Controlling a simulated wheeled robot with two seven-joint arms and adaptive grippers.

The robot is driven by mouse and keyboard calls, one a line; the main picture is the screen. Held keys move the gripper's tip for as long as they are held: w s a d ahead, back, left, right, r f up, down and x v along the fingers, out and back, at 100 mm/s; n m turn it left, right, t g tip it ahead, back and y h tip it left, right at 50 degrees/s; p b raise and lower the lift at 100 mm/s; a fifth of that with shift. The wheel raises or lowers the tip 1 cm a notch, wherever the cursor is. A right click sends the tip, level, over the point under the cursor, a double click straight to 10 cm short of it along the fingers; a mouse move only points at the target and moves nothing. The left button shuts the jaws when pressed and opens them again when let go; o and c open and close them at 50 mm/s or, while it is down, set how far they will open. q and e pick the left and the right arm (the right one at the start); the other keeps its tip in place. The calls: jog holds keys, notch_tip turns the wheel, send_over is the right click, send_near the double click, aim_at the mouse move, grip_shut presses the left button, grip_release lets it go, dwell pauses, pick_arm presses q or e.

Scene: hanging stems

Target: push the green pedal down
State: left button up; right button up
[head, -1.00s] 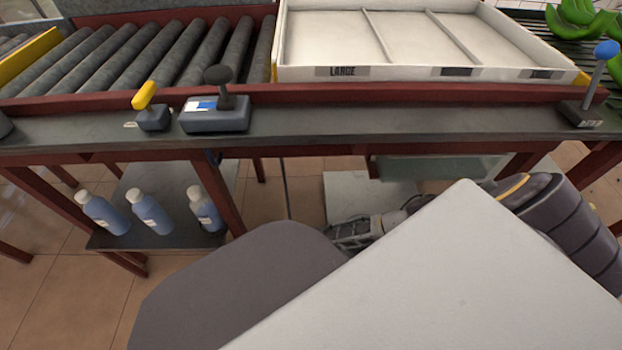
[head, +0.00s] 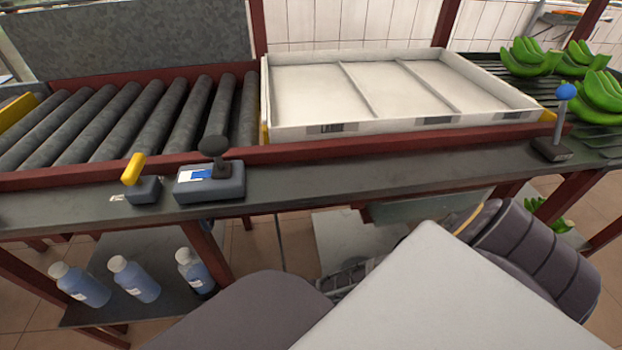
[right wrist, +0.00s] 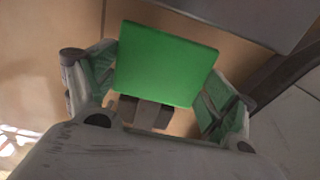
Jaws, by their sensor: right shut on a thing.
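The green pedal (right wrist: 165,65) is a flat square plate, seen in the right wrist view between the two fingers of my right gripper (right wrist: 159,79). The gripper is shut on it, with a finger at its left and right sides. A grey bracket (right wrist: 145,112) shows just below the plate. In the head view my right gripper (head: 347,277) is partly visible below the bench, mostly covered by my own body, and the pedal is hidden there. My left gripper is in neither view.
A dark bench (head: 330,185) carries a yellow-handled lever (head: 133,169), a black-knobbed lever (head: 213,147) and a blue-knobbed lever (head: 565,92). A white tray (head: 395,128) and rollers (head: 170,112) lie behind. Blue bottles (head: 135,279) stand on a low shelf. Green bananas (head: 600,92) are at right.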

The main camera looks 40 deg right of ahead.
jog(key=shift+s+d+f, duration=0.45)
jog(key=shift+d+f, duration=0.15)
jog(key=shift+f, duration=0.1)
jog(key=o, duration=1.2)
jog(key=shift+o, duration=0.5)
jog(key=shift+w+a, duration=0.15)
jog(key=shift+a+r, duration=0.1)
jog(key=shift+a, duration=0.05)
jog(key=shift+w+r, duration=0.1)
jog(key=shift+r, duration=0.1)
jog(key=shift+r, duration=0.15)
notch_tip(320, 180, up, 11)
